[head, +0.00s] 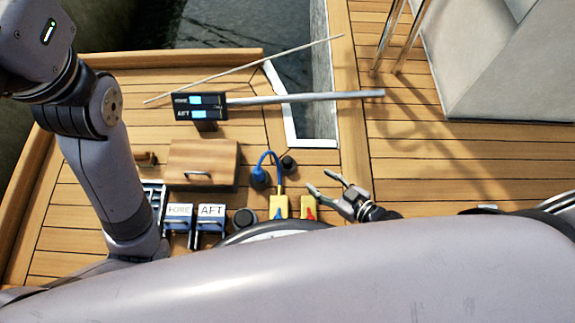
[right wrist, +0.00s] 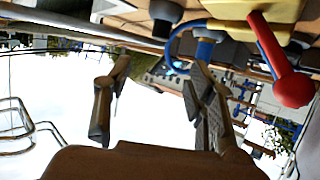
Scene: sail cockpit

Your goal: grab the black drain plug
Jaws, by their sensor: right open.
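A small black round plug-like piece (head: 288,164) stands on the wooden deck, just right of the blue hose; I take it for the drain plug. A dark knob-like piece (right wrist: 165,10) shows at the top of the right wrist view, perhaps the same one. My right gripper (head: 320,181) is open and empty, to the right of the plug and apart from it, with its fingers pointing left. Its two spread fingers also show in the right wrist view (right wrist: 158,105), with nothing between them. My left gripper is not in view; only its arm shows.
A blue hose (head: 268,154) and yellow valve blocks (head: 278,207) with blue and red handles (head: 310,215) lie close by. A black round cap (head: 244,218), FORE and AFT switches (head: 211,212) and a wooden hatch (head: 200,155) are left. A grey bar (head: 305,97) lies behind.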

